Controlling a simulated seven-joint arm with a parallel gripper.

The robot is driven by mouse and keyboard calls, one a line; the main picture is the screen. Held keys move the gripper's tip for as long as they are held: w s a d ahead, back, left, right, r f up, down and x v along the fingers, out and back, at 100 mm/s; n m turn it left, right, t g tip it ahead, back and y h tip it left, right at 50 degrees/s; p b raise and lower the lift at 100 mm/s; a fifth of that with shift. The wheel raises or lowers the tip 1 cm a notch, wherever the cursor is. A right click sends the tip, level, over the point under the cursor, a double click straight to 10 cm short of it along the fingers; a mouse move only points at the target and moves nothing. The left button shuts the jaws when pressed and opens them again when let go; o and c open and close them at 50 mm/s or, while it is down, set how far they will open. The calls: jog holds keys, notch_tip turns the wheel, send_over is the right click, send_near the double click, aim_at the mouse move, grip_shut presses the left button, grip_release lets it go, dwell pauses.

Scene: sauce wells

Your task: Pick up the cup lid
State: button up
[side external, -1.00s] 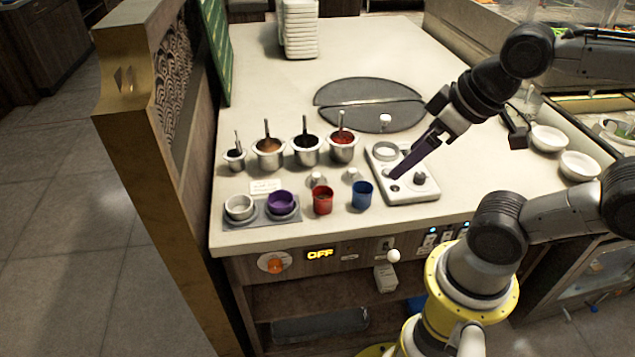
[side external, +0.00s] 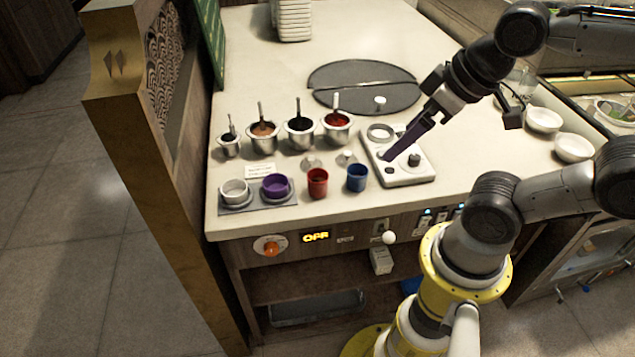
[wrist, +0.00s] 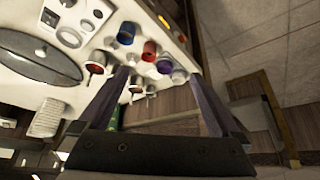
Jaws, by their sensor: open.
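Two small pale grey lids with raised knobs, a left one (side external: 311,163) and a right one (side external: 346,157), lie on the counter between the sauce pots and the coloured cups. I cannot tell which is the cup lid. A red cup (side external: 317,184) and a blue cup (side external: 357,178) stand in front of them. My gripper (side external: 388,159) is open, its long dark purple fingers pointing down-left over the white control panel (side external: 408,173), right of the lids. In the wrist view, the fingers of my gripper (wrist: 160,76) are apart; the red cup (wrist: 149,50) and blue cup (wrist: 126,32) show beyond them.
Several metal sauce pots (side external: 263,137) with spoons stand behind the lids. A white cup (side external: 234,192) and a purple cup (side external: 276,186) sit on a grey tray at front left. A dark round plate (side external: 350,75) lies behind. White bowls (side external: 543,120) are at right.

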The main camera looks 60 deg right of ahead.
jog(key=w+r+n, duration=0.3)
jog(key=n, duration=0.3)
jog(key=n+g, duration=0.6)
jog(key=n, duration=0.4)
send_over(311, 157)
jog(key=f, duration=2)
jog(key=shift+s+a+f, duration=0.1)
jog(key=shift+s+f, duration=0.1)
jog(key=shift+f, duration=0.15)
jog(key=shift+w+f, duration=0.15)
jog(key=shift+f, duration=3)
jog(key=c, duration=1.2)
